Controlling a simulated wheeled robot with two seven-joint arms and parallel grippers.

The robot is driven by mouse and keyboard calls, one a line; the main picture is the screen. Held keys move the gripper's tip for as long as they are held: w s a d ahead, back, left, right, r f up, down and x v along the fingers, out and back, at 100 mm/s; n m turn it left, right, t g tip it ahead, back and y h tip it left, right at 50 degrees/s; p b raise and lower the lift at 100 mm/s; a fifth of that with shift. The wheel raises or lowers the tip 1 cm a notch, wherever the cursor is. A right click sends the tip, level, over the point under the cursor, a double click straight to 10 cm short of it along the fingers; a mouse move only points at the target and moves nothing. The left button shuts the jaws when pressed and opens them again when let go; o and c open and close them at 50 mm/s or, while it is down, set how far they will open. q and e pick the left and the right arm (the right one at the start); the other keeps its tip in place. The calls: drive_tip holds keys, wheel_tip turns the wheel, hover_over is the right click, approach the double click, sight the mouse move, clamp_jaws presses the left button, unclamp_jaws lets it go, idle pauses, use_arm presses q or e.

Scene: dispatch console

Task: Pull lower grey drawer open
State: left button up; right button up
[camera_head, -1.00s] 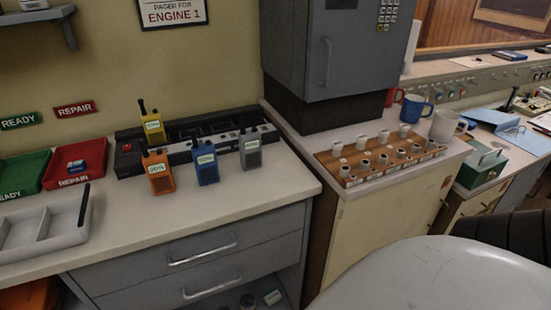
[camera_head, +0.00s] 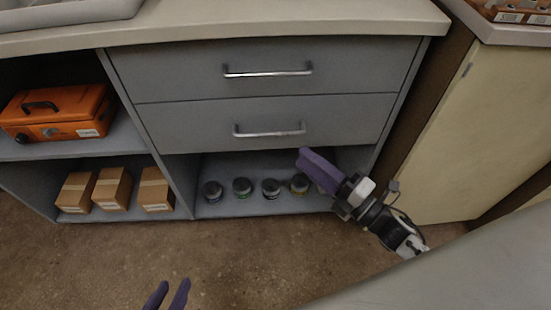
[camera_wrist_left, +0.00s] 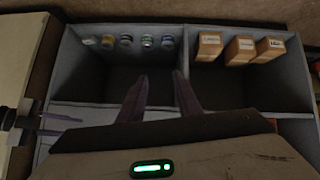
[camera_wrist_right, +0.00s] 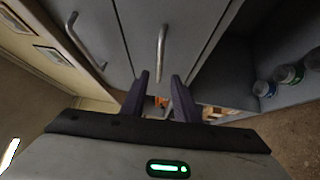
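The lower grey drawer (camera_head: 340,116) is shut, below the upper grey drawer (camera_head: 180,80). Its silver bar handle (camera_head: 269,133) is also in the right wrist view (camera_wrist_right: 162,48). My right gripper (camera_head: 308,160) is just below and right of that handle in the head view. In the right wrist view its fingers (camera_wrist_right: 160,76) are apart, with the handle's near end lined up between them; I cannot tell the exact gap to it. My left gripper (camera_head: 168,292) is open and empty, low over the floor; its fingers (camera_wrist_left: 160,82) face the open shelves.
Jars (camera_head: 242,187) stand on the open shelf under the drawers. Cardboard boxes (camera_head: 113,188) and an orange case (camera_head: 58,113) fill the left shelves. A cream cabinet (camera_head: 470,130) stands at the right. The floor (camera_head: 230,260) in front is clear.

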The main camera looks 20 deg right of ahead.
drive_tip(key=n+y, duration=0.1)
drive_tip(key=n, duration=0.1)
drive_tip(key=b, duration=0.2)
hover_over(275, 139)
drive_tip(key=s+a, duration=0.2)
drive_tip(key=s, duration=0.3)
drive_tip(key=shift+w+d+r, duration=0.2)
drive_tip(key=shift+r, duration=0.2)
clamp_jaws()
